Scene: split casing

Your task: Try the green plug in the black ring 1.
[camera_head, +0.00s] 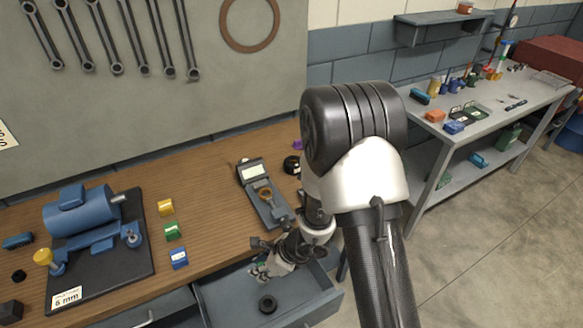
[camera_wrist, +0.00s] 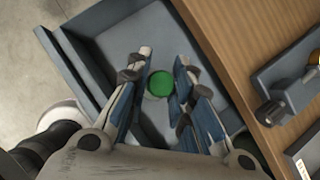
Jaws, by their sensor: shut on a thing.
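The green plug (camera_wrist: 160,84) is between the two fingers of my gripper (camera_wrist: 161,74) in the wrist view. Its round green face shows, with a paler edge below it. My gripper is shut on it and holds it over the open grey drawer. In the head view my gripper (camera_head: 262,268) is over the drawer's left back part, and the plug is hard to make out there. A black ring (camera_head: 268,304) lies on the drawer floor, in front of the gripper and apart from it. I see no number on it. It does not show in the wrist view.
The open drawer (camera_head: 318,306) has raised walls under the bench edge. On the wooden bench are a grey measuring device (camera_head: 254,180), another round black part (camera_head: 292,165), yellow, green and blue blocks (camera_head: 172,231), and a blue machine (camera_head: 85,215) on a black plate.

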